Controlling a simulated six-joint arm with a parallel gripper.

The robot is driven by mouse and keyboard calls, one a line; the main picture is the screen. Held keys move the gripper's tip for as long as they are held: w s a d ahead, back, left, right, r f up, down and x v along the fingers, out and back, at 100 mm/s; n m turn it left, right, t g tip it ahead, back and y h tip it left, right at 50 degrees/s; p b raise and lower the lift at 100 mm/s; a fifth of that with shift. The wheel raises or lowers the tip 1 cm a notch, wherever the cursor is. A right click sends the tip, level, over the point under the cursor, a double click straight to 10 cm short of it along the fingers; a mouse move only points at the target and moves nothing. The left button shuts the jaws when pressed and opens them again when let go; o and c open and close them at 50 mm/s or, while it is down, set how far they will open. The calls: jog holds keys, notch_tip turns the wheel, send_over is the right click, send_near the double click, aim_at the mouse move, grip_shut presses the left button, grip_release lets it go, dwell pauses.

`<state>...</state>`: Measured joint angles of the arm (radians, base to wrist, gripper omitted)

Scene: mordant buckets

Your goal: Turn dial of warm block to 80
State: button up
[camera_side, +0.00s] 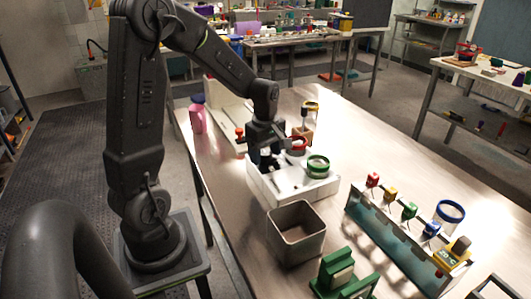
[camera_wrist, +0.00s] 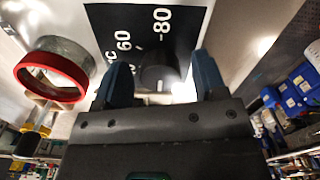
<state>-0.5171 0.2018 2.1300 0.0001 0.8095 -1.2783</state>
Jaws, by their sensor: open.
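The warm block (camera_side: 290,193) is a white box on the bench in the side view. Its black scale panel (camera_wrist: 108,22) fills the top middle of the wrist view, with 60 and 80 readable and other marks partly cut off. The dark round dial (camera_wrist: 158,73) stands on this panel, just below the 80 mark. My gripper (camera_wrist: 161,68) is open, its two blue-grey fingers on either side of the dial with gaps visible. In the side view my gripper (camera_side: 266,156) is low over the block's left end and hides the dial. I cannot make out the dial's pointer.
A red-rimmed pot (camera_wrist: 52,76) is left of the panel, and a green-rimmed pot (camera_side: 318,166) sits on the block. An empty grey square bin (camera_side: 297,232) stands in front. A rack (camera_side: 395,240) with coloured tags is at right. A pink bottle (camera_side: 198,114) stands behind left.

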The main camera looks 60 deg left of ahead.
jog(key=shift+f, duration=0.2)
jog(key=shift+c, duration=0.2)
jog(key=c, duration=0.9)
